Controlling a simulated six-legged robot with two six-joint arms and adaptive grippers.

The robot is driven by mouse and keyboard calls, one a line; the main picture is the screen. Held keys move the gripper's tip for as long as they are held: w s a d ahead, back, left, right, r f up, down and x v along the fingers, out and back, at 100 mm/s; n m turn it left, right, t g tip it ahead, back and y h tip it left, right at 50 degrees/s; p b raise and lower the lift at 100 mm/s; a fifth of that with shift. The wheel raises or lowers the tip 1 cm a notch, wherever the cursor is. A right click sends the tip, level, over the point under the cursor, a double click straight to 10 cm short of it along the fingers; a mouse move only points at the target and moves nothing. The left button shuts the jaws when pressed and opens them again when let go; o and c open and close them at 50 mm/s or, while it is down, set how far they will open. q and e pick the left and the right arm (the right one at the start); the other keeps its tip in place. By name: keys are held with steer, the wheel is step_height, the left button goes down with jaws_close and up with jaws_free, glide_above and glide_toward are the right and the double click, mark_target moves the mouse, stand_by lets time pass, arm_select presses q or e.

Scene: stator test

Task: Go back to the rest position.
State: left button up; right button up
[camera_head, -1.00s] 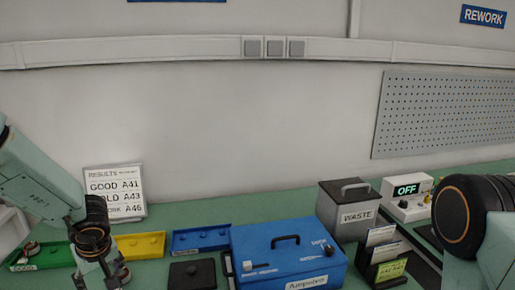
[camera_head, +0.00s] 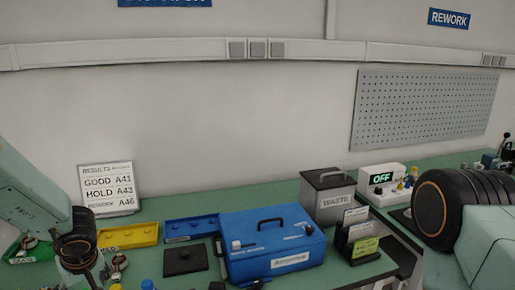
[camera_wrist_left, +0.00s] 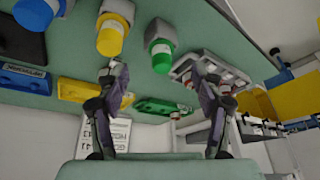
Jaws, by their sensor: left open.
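My left gripper comes in from the left in the head view, where its fingers are mostly cut off by the bottom edge. In the left wrist view my left gripper (camera_wrist_left: 162,78) is open, its two fingers spread apart with nothing held between them. Beyond the fingers are the bench top and metal pieces with a blue (camera_wrist_left: 36,12), a yellow (camera_wrist_left: 112,35) and a green (camera_wrist_left: 161,58) cap. My right arm is at the right of the head view, with its gripper out of sight.
A results board (camera_head: 107,190) stands behind.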

arm_select(q)
steer(key=s+f, duration=0.1)
steer(key=s+d+f+m, duration=0.1)
steer(key=s+f, duration=0.1)
steer(key=s+d+f+m+y, duration=0.1)
steer(key=f, duration=0.1)
steer(key=shift+s+f, duration=0.2)
steer(key=shift+f, duration=0.05)
steer(key=s+d+f+m+g+h, duration=0.1)
steer(key=s+d+f+m+h, duration=0.15)
steer(key=s+d, duration=0.45)
steer(key=s+d+f+m+g+h, duration=0.1)
steer(key=s+d+f+m, duration=0.25)
steer(key=s, duration=0.75)
steer(key=s+d+f+m+g+h, duration=0.1)
steer(key=s+d+f+m+h, duration=0.1)
steer(key=s+d+f, duration=0.5)
step_height(320, 180, down, 8)
steer(key=s+a+b, duration=0.1)
steer(key=b, duration=1)
steer(key=shift+s+f+t, duration=0.15)
steer(key=shift+s+t, duration=0.05)
steer(key=shift+t, duration=0.1)
arm_select(e)
step_height(320, 180, down, 11)
steer(key=shift+w, duration=0.35)
